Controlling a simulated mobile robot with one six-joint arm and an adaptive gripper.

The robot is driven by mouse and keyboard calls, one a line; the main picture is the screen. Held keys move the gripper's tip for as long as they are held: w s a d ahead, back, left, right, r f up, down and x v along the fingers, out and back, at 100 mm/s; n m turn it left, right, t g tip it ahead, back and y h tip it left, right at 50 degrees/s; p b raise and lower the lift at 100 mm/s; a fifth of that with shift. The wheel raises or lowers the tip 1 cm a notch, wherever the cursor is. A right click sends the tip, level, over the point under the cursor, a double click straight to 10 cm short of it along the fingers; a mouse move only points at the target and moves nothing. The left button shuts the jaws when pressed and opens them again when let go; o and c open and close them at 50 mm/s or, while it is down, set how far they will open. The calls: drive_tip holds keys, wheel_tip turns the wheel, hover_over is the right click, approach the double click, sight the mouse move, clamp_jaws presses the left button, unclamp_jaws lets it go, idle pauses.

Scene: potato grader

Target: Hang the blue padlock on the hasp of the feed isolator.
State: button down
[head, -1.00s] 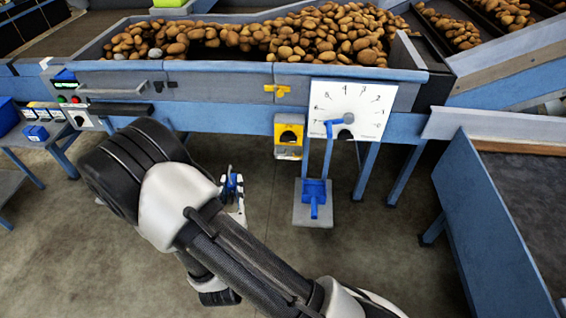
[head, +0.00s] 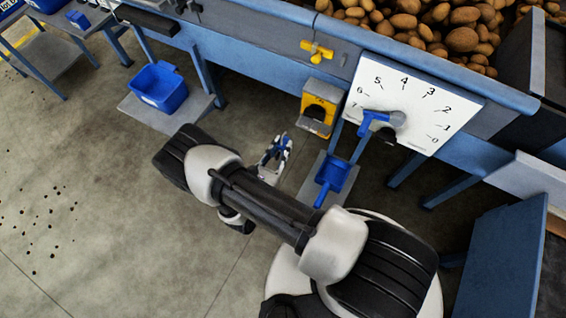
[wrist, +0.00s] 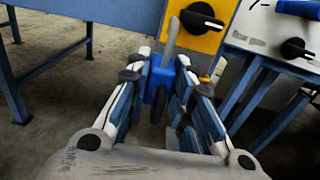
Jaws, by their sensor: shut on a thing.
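The blue padlock (wrist: 158,82) is held between the fingers of my gripper (wrist: 166,92) in the wrist view. Its grey shackle (wrist: 172,42) points up, in front of the yellow isolator's lower left. In the head view my gripper (head: 275,152) is small, low and to the left of the isolator. The feed isolator (head: 320,105) is a yellow box with a black rotary knob, under the grader's blue beam. It also shows at the top of the wrist view (wrist: 225,12). I cannot make out its hasp clearly, nor whether the shackle touches the box.
A white dial plate (head: 415,100) with a blue lever (head: 375,122) stands right of the isolator. A blue scoop-like item (head: 332,178) is below it. A yellow handle (head: 316,52) is on the beam above. A blue bin (head: 160,86) sits on a shelf at left. Floor space is open at lower left.

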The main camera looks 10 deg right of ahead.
drive_tip(key=s+f, duration=0.3)
drive_tip(key=f, duration=0.3)
drive_tip(key=shift+h, duration=0.3)
drive_tip(key=shift+x, duration=6.25)
drive_tip(key=shift+f, duration=0.6)
drive_tip(key=c, duration=1.3)
unclamp_jaws()
drive_tip(key=shift+s, duration=0.1)
